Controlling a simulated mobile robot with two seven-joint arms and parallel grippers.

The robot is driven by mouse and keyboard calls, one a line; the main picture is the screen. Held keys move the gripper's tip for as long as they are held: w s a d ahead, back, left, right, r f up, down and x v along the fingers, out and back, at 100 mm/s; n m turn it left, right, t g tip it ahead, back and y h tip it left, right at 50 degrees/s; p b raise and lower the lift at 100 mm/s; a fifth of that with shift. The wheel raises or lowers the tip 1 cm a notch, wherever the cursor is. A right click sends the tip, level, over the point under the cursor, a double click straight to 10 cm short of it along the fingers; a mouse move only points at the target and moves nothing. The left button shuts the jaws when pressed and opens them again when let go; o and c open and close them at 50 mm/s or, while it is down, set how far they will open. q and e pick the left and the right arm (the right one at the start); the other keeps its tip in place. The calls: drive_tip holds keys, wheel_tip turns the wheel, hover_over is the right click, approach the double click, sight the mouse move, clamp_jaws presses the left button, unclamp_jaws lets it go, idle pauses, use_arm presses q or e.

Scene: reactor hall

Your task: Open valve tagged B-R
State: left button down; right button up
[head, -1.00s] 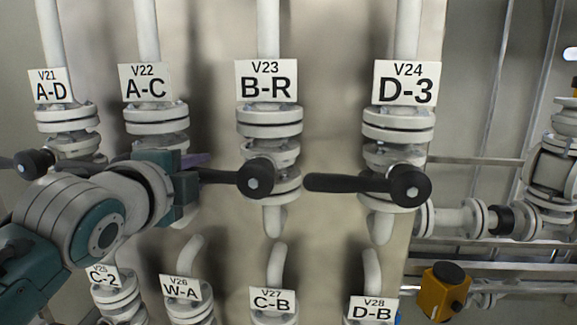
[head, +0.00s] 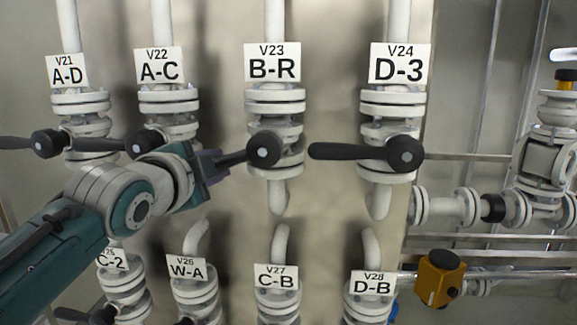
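The valve tagged B-R (head: 272,67) is at upper centre, a white flanged valve with a black lever. Its lever (head: 235,157) runs left from the hub (head: 263,150) and slopes slightly down to the left. My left gripper (head: 208,170) is at the outer part of this lever, which runs in between its fingers. It appears shut on the lever; the fingertips and the lever's outer end are partly hidden. My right gripper is not in view.
Valve D-3 (head: 384,103) to the right has a level lever (head: 350,152) pointing left. Valves A-C (head: 167,103) and A-D (head: 82,105) stand to the left, A-C's lever close behind my arm. Several tagged valves, including C-B (head: 278,305), line the bottom. A yellow box (head: 440,278) is at lower right.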

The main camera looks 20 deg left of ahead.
use_arm(q)
drive_tip(key=d+f+n+b, duration=0.1)
drive_tip(key=d+f+n, duration=0.1)
drive_tip(key=n, duration=0.1)
drive_tip(key=w+d+f+n+t+h+b, duration=0.1)
drive_tip(key=d+f+n+b, duration=0.1)
drive_tip(key=n, duration=0.1)
drive_tip(key=d+f+n+h+b, duration=0.1)
drive_tip(key=d+f+n+b, duration=0.1)
drive_tip(key=d+n, duration=0.1)
drive_tip(key=shift+w+f, duration=0.2)
drive_tip(key=shift+w, duration=0.05)
drive_tip(key=shift+w+d+r+n+t+b, duration=0.1)
drive_tip(key=shift+w+d+n+t+b, duration=0.15)
drive_tip(key=shift+d+n, duration=0.5)
drive_tip(key=shift+w+d+n+t+b, duration=0.1)
drive_tip(key=shift+d+n+t+b, duration=0.3)
drive_tip(key=shift+n, duration=0.55)
drive_tip(key=shift+r, duration=0.1)
drive_tip(key=c, duration=0.7)
unclamp_jaws()
drive_tip(key=shift+r, duration=0.1)
drive_tip(key=s, duration=1)
drive_tip(key=shift+d, duration=0.2)
